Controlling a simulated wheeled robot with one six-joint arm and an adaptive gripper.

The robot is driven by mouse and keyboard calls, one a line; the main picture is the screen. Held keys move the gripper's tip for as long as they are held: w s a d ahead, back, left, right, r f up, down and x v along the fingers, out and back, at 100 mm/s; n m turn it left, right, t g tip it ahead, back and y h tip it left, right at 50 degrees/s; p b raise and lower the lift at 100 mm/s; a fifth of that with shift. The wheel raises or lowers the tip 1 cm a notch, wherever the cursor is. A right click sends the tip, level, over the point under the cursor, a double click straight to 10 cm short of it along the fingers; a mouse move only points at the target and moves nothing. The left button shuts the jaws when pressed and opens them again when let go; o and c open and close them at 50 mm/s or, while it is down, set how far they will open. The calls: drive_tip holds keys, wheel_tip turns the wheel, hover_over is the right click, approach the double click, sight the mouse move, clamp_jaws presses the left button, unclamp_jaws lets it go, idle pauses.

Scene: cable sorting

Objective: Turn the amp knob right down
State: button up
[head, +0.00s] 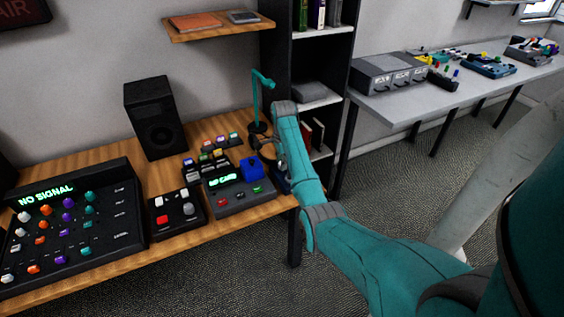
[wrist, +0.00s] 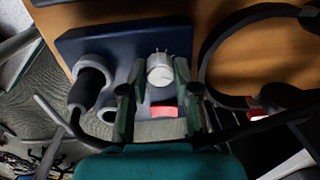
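The amp (wrist: 101,45) is a dark blue box lying across the middle of the wrist view. Its silver round knob (wrist: 160,71) has a mark on its face. My gripper (wrist: 159,73) is over the amp, with one finger on each side of the knob. It looks open, with narrow gaps between the fingers and the knob; contact is hard to judge. A red patch (wrist: 163,111) shows on the amp between the fingers. In the head view my arm hides most of the amp and the gripper (head: 268,150).
A black plug (wrist: 88,88) with a cable sits in the amp, left of my gripper. Black headphones (wrist: 214,49) lie close on the right. A teal lamp (head: 255,100), a card console (head: 240,197) and a mixer (head: 125,215) stand on the wooden desk (head: 110,165).

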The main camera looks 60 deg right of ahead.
clamp_jaws()
drive_tip(key=shift+n, duration=0.3)
drive_tip(key=n, duration=0.5)
drive_tip(key=shift+n, duration=0.3)
drive_tip(key=n, duration=0.5)
drive_tip(key=shift+y, duration=0.3)
drive_tip(key=n, duration=0.6)
drive_tip(key=shift+n, duration=0.3)
drive_tip(key=n, duration=0.5)
drive_tip(key=shift+n, duration=0.3)
